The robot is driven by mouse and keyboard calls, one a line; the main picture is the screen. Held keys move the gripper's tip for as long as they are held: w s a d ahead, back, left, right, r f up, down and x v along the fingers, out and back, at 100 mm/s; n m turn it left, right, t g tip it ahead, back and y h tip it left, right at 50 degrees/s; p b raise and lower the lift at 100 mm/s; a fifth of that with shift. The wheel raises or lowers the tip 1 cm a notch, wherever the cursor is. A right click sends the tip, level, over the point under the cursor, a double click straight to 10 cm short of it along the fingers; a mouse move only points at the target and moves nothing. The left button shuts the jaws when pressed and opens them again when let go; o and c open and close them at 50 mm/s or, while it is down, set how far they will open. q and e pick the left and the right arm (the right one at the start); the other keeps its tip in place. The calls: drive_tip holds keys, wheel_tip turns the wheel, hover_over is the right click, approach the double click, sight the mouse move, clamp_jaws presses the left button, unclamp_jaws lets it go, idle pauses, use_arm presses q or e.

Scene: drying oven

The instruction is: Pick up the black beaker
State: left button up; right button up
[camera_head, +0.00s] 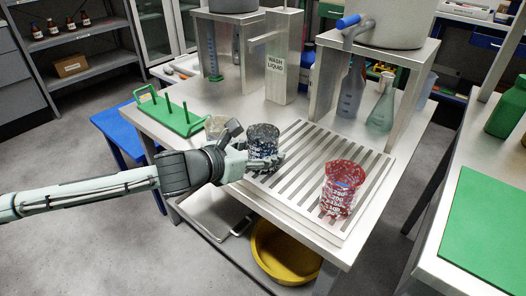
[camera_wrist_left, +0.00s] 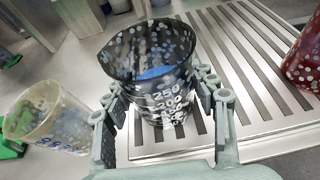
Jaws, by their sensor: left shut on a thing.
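The black beaker (camera_head: 263,139) is a dark speckled, see-through cup with white volume marks. It stands on the left part of the slatted drain board in the head view. In the left wrist view the beaker (camera_wrist_left: 155,75) is upright between the fingers, with its open rim facing the camera. My left gripper (camera_head: 262,161) is shut on the beaker's lower part; the left wrist view shows a finger of the gripper (camera_wrist_left: 160,118) on each side of it. I cannot tell whether its base touches the board. My right gripper is not in view.
A red beaker (camera_head: 342,188) stands at the right on the drain board (camera_head: 300,180). A pale yellowish beaker (camera_wrist_left: 45,118) stands left of the black one. A green peg rack (camera_head: 172,112) and a wash liquid container (camera_head: 284,65) are behind. Bare slats lie between black and red beakers.

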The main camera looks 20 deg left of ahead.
use_arm(q)
drive_tip(key=shift+c, duration=0.7)
drive_tip(key=shift+r, duration=0.1)
